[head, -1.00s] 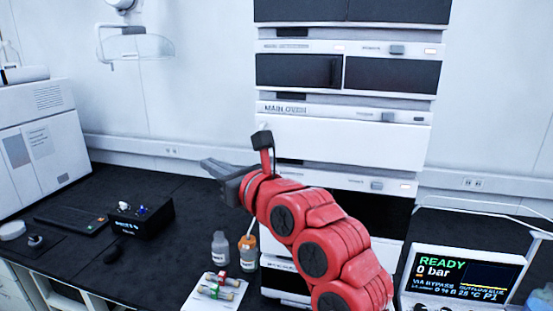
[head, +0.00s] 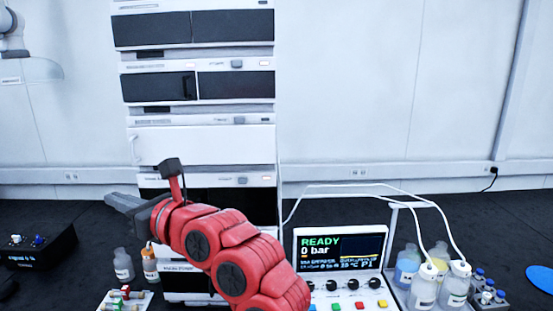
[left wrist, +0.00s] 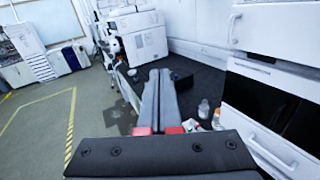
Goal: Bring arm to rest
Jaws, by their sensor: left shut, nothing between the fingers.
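My left arm is red with dark joints and reaches up across the lower middle of the head view. Its gripper (head: 124,203) points left in front of the chromatography stack (head: 200,147), above the bench. In the left wrist view the two dark fingers (left wrist: 158,98) lie together, shut, with nothing between them. The arm hides the lower right part of the stack. My right gripper is in neither view.
Small bottles (head: 123,265) and a white card with vials (head: 125,299) stand below the gripper. A control unit with a READY screen (head: 340,248) and solvent bottles (head: 423,287) stand right. A black box (head: 40,250) is at left. Open floor (left wrist: 45,125) shows left in the wrist view.

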